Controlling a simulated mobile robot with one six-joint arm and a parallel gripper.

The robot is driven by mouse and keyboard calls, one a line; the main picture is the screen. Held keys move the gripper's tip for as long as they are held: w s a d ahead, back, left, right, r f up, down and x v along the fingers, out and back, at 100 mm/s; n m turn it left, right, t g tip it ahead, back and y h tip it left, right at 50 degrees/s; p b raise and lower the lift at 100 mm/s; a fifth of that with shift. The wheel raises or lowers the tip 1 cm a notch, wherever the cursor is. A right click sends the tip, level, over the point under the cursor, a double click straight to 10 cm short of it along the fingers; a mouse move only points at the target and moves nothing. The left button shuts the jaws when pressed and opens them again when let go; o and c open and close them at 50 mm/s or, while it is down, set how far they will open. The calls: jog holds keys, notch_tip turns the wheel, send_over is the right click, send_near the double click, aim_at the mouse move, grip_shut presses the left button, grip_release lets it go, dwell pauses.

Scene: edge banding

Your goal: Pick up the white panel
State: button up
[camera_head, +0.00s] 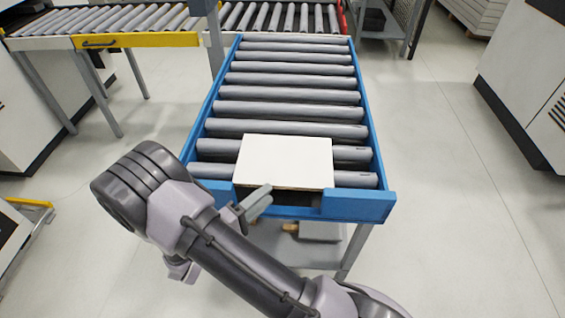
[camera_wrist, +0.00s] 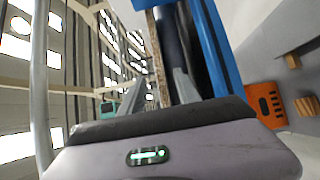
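The white panel (camera_head: 285,160) lies flat on the front rollers of the blue conveyor, its front edge over a notch in the end rail. My gripper (camera_head: 263,196) is at the panel's front edge, left of its middle, with its fingers pointing toward it. In the wrist view my gripper (camera_wrist: 160,74) is open, its fingers apart. The view is turned sideways, and the panel's brown edge (camera_wrist: 157,60) shows as a narrow strip between the fingers. I cannot tell whether a finger touches the panel.
The blue conveyor's end rail (camera_head: 358,207) runs on both sides of the notch. Bare rollers (camera_head: 290,95) extend behind the panel. Another roller conveyor with a yellow rail (camera_head: 135,40) stands at the back left. The floor (camera_head: 440,200) to the right is clear.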

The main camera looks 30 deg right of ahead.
aim_at(276, 187)
jog(key=b+x, duration=0.2)
jog(key=x, duration=0.4)
jog(key=shift+d, duration=0.3)
grip_shut()
dwell(0.9)
